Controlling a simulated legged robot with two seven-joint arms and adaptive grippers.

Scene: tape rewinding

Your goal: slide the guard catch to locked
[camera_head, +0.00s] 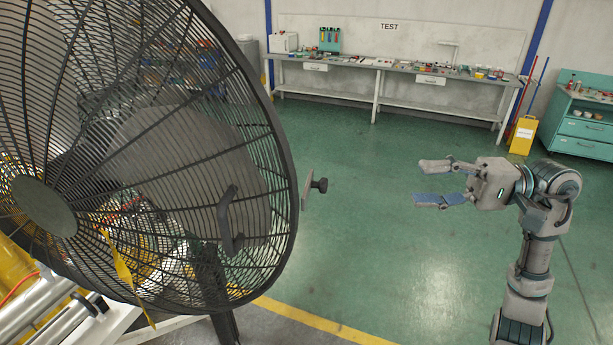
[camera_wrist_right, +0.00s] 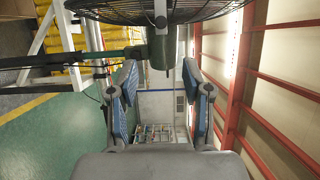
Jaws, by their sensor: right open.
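The guard (camera_head: 277,130) is a large round black wire mesh filling the left of the head view. At its right rim is the catch, a small pale plate with a black knob (camera_head: 319,185). I cannot tell its position setting. My right gripper (camera_head: 420,182) is open and empty, to the right of the knob and clearly apart from it, with its fingers pointing left toward it. In the right wrist view the open fingers (camera_wrist_right: 161,85) frame a gap, and the dark guard edge (camera_wrist_right: 215,10) crosses the top. My left gripper is not in view.
A black handle (camera_head: 229,220) is on the guard's face. Yellow rolls and a metal frame sit behind and below the guard. A long workbench (camera_head: 345,98), a yellow bin (camera_head: 523,136) and a green cabinet (camera_head: 585,128) stand at the back. The green floor between is clear.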

